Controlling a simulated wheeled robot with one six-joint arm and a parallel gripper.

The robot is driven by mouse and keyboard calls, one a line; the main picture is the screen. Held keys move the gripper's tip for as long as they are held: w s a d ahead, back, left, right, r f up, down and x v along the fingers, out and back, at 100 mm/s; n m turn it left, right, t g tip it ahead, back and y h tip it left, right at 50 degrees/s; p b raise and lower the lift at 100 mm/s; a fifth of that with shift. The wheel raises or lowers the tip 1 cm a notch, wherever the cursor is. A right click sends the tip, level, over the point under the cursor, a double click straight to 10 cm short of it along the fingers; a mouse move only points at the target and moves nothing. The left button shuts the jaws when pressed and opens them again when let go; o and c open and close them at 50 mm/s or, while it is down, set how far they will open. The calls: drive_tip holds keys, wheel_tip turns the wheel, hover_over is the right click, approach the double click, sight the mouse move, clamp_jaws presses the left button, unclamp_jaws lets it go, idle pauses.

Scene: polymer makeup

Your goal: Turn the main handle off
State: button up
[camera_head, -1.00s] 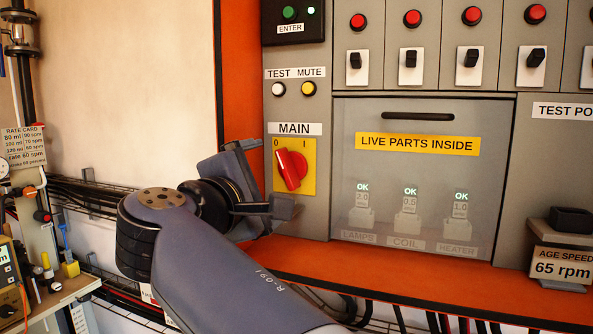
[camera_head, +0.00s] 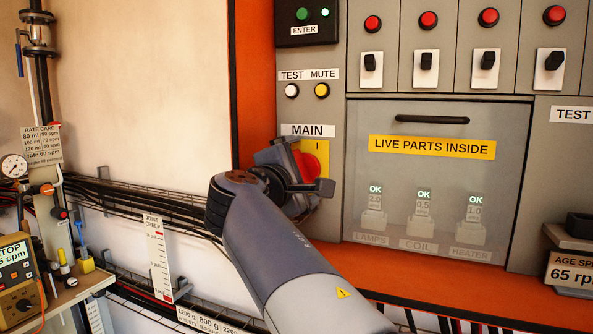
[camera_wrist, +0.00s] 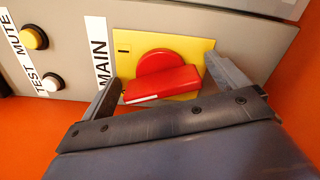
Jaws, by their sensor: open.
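The main handle (camera_wrist: 163,85) is a red rotary knob on a yellow plate (camera_wrist: 128,60), under the MAIN label (camera_head: 307,130). In the wrist view its grip bar lies between my two fingers, with the white pointer end to the left. My gripper (camera_wrist: 165,88) is open, one finger on each side of the knob. I see a gap on the right; on the left the finger is close to the bar's end, and I cannot tell if it touches. In the head view my gripper (camera_head: 305,180) covers most of the knob and plate.
Beside the MAIN label in the wrist view are the white TEST button (camera_wrist: 51,82) and yellow MUTE button (camera_wrist: 34,38). A panel marked LIVE PARTS INSIDE (camera_head: 432,147) is to the right. An orange frame edge (camera_head: 255,90) and black cables (camera_head: 150,200) are to the left.

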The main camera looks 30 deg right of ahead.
drive_tip(key=shift+c, duration=0.3)
drive_tip(key=c, duration=0.9)
drive_tip(key=shift+p, duration=0.35)
drive_tip(key=shift+r+n+p, duration=0.2)
drive_tip(key=shift+n+p, duration=0.75)
drive_tip(key=shift+n, duration=0.15)
drive_tip(key=n+p, duration=0.4)
drive_tip(key=shift+r, duration=0.1)
drive_tip(key=n+p, duration=0.4)
drive_tip(key=shift+w+a+n, duration=0.1)
drive_tip(key=shift+w+n, duration=0.05)
drive_tip(key=shift+n, duration=0.25)
drive_tip(key=shift+n+p, duration=1.1)
drive_tip(key=shift+p, duration=0.15)
drive_tip(key=shift+f, duration=0.2)
